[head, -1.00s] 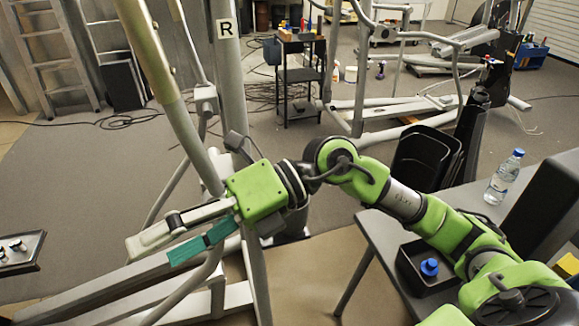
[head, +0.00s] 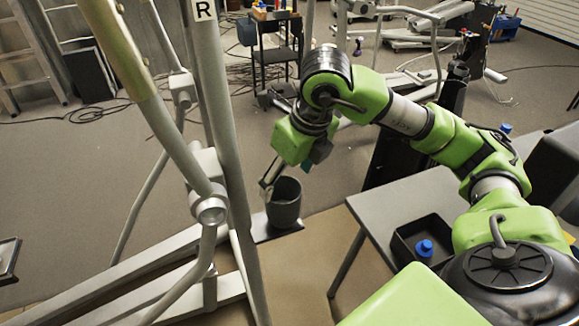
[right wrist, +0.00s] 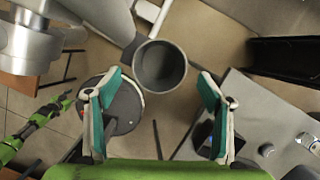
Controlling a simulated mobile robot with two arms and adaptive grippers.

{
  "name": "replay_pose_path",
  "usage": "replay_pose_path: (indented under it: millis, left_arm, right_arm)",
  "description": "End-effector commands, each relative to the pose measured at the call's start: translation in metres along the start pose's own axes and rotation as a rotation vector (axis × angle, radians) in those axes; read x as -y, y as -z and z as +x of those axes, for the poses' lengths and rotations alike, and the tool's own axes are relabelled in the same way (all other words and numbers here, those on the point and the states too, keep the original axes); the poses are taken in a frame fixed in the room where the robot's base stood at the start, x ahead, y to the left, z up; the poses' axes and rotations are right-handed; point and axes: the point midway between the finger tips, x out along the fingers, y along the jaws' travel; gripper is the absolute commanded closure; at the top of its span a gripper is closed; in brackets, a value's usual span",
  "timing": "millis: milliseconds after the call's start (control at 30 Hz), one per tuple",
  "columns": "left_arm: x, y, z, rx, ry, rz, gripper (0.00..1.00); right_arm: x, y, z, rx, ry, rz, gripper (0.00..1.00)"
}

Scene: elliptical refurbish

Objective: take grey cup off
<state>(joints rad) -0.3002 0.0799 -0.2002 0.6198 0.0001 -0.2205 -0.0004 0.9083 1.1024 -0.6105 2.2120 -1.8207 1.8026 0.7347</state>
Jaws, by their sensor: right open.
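The grey cup (head: 285,207) is dark, round and open-topped. In the head view it stands upright on a pale plate (head: 262,230) beside the elliptical's frame. My right gripper (head: 268,183) is just above and to the left of it, partly hidden by its own green body. In the right wrist view the cup (right wrist: 160,67) shows its open mouth. It lies between and ahead of the two spread teal-padded fingers (right wrist: 158,82), which are open with nothing between them. My left gripper is not to be made out.
The elliptical's upright pole (head: 222,120) and slanted lever (head: 150,110) stand just left of the cup. A grey table (head: 375,215) at right holds a black tray (head: 402,250) with a blue-capped item (head: 425,248). Brown mat and bare floor lie around the cup.

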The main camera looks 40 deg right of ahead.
Motion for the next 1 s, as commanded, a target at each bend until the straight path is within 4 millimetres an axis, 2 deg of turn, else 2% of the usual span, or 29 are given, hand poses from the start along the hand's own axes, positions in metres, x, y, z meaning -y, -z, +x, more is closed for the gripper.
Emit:
replay_pose_path:
  millis: [33, 300, 500, 700, 933, 967, 1000]
  left_arm:
    - [0.0, 0.0, -0.001, 0.0, 0.0, 0.0, 0.48]
    - [0.0, 0.001, -0.004, -0.001, 0.0, 0.0, 0.48]
    - [0.0, 0.001, -0.006, -0.001, 0.0, 0.0, 0.48]
    - [0.0, 0.001, -0.006, -0.001, 0.0, 0.0, 0.48]
    - [0.0, 0.002, -0.006, -0.001, 0.0, 0.0, 0.48]
    - [0.0, 0.002, -0.006, -0.001, 0.0, 0.0, 0.48]
    - [0.0, 0.002, -0.006, -0.001, 0.0, 0.0, 0.48]
  right_arm:
    - [0.0, 0.002, 0.012, -0.007, -0.002, 0.001, 0.27]
    - [-0.002, 0.001, 0.064, -0.005, -0.004, 0.0, 0.27]
    - [-0.001, 0.001, 0.09, -0.002, -0.004, -0.001, 0.27]
    - [-0.001, 0.0, 0.1, 0.0, -0.003, -0.001, 0.27]
    - [-0.001, 0.0, 0.101, 0.0, -0.003, -0.002, 0.27]
    - [-0.001, 0.0, 0.101, 0.0, -0.003, -0.002, 0.29]
    - [-0.001, 0.0, 0.101, 0.0, -0.003, -0.002, 0.4]
